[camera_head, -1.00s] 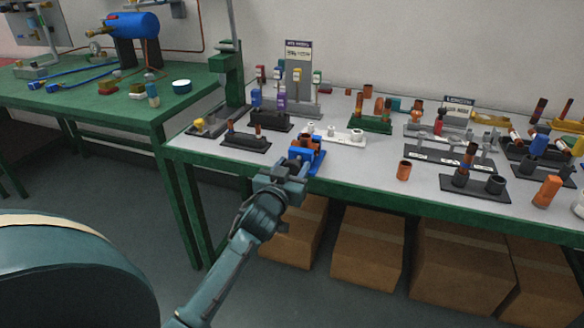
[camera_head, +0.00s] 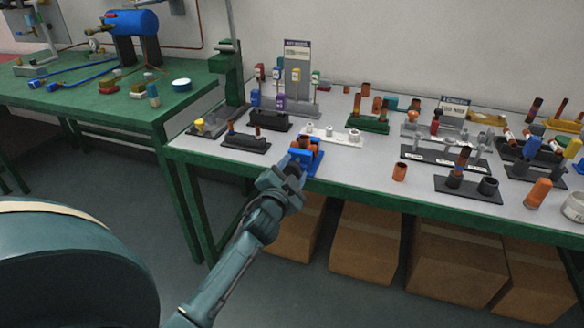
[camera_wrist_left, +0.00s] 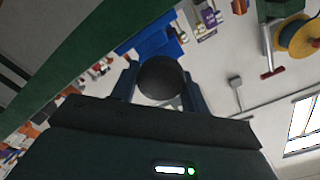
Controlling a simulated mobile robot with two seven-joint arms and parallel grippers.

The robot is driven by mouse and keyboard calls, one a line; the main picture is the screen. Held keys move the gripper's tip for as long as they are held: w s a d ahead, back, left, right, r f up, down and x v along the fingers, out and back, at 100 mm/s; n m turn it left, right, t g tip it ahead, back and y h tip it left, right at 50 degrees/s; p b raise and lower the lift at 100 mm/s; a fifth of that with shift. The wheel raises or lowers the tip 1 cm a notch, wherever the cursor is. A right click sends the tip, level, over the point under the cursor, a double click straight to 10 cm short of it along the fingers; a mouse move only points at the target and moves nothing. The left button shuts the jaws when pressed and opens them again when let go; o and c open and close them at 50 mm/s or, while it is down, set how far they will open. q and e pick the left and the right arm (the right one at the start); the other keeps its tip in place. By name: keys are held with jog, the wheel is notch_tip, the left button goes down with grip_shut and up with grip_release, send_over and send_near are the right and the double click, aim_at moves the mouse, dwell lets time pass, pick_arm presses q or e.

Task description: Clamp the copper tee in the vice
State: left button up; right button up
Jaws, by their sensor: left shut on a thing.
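The blue vice (camera_head: 307,164) stands at the front edge of the grey-topped bench. The copper tee (camera_head: 303,146) shows as orange-brown parts at the top of the vice; I cannot tell how tightly the jaws bear on it. My left gripper (camera_head: 290,170) is at the near side of the vice. In the left wrist view its fingers (camera_wrist_left: 157,85) are shut on a dark round knob (camera_wrist_left: 162,77), with the blue vice body (camera_wrist_left: 152,40) just beyond. The knob hides the middle of the vice there. My right gripper is in neither view.
A copper cylinder (camera_head: 399,172) stands to the right. The bench top between it and the vice is clear. Cardboard boxes (camera_head: 375,240) are under the bench.

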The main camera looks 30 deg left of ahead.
pick_arm(q)
jog(key=shift+m, duration=1.1)
jog(key=o, duration=1)
jog(key=shift+c, duration=0.2)
jog(key=shift+s, duration=0.1)
jog(key=v, duration=1.3)
jog(key=shift+f, duration=0.1)
